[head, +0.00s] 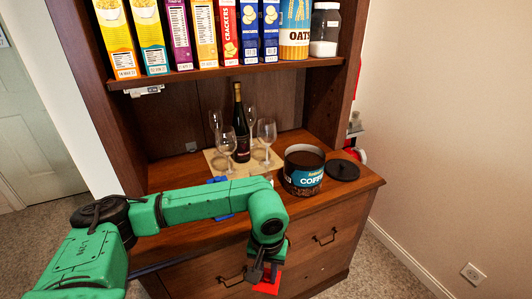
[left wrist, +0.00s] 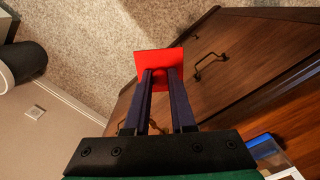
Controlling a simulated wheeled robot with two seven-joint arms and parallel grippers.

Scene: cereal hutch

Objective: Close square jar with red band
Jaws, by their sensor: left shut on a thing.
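My left gripper (head: 262,274) is in front of the hutch's drawers, below the countertop. It is shut on a flat red square piece (head: 267,286), which looks like a lid. In the left wrist view the red square piece (left wrist: 158,62) sits at the tips of the two dark fingers (left wrist: 163,80), with carpet and drawer front beyond. I cannot make out a square jar with a red band for sure. A blue item (head: 219,181) on the counter is mostly hidden behind my left arm. My right gripper is not in view.
An open coffee canister (head: 303,172) stands on the countertop beside a round black lid (head: 342,170). Behind are a wine bottle (head: 240,125) and several glasses on a mat. Boxes, an oats canister (head: 295,28) and a black-lidded jar (head: 325,30) line the shelf above.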

